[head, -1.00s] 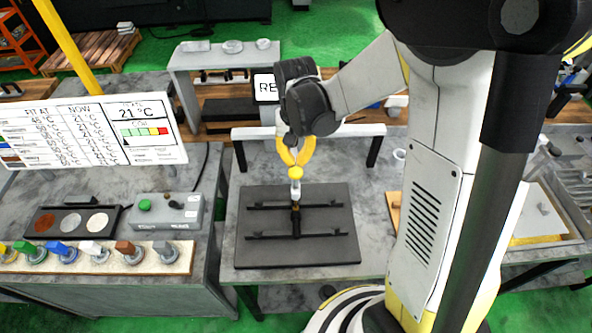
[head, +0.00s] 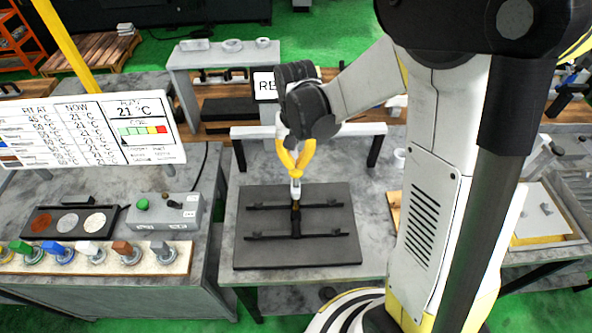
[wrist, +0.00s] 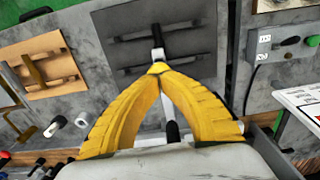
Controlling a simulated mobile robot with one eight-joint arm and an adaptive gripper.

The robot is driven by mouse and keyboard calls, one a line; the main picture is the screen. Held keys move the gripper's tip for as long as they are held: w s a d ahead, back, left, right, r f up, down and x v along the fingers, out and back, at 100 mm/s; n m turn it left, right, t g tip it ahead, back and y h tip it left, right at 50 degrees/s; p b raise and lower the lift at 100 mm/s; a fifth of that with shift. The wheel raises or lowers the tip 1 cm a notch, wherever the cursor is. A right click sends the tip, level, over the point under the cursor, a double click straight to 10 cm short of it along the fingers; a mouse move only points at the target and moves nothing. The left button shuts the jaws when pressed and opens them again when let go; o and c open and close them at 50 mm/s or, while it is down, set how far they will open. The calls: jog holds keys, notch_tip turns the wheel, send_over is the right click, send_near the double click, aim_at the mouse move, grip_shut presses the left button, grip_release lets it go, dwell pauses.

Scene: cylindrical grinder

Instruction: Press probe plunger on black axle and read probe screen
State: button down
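The probe (head: 296,188) stands near upright over a dark plate (head: 345,258) on the middle table. Its upper part is white, its lower part dark. Its foot meets black bars (head: 322,205) on the plate; which of them is the axle I cannot tell. My gripper (head: 296,172) is directly above the probe, its yellow fingers closed to a point at the probe's top. In the wrist view the closed fingertips (wrist: 158,69) meet at the near end of the white probe (wrist: 158,54). The fingertips hide the plunger. No readable probe screen shows.
A signboard (head: 85,135) at left reads "NOW" and 21 °C, with a coloured scale. Below it stand a control box (head: 165,212), a tray of discs (head: 37,233) and a row of coloured knobs (head: 97,257). A raised bench (head: 215,55) stands behind.

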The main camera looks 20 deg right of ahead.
jog(key=shift+f+b, duration=2.5)
jog(key=shift+f, duration=0.3)
dwell(0.4)
notch_tip(320, 180, up, 8)
jog(key=p, duration=0.5)
jog(key=shift+r, duration=0.15)
jog(key=shift+s+f+b, duration=0.2)
jog(key=shift+f+b, duration=0.4)
jog(key=shift+b, duration=0.35)
jog(key=s+f+n+t+b, duration=0.3)
jog(key=s+f+t+b, duration=0.4)
jog(key=b, duration=2.1)
jog(key=s+f, duration=0.5)
jog(key=f, duration=0.4)
jog(key=shift+s+f+n, duration=0.2)
jog(key=shift+n, duration=0.1)
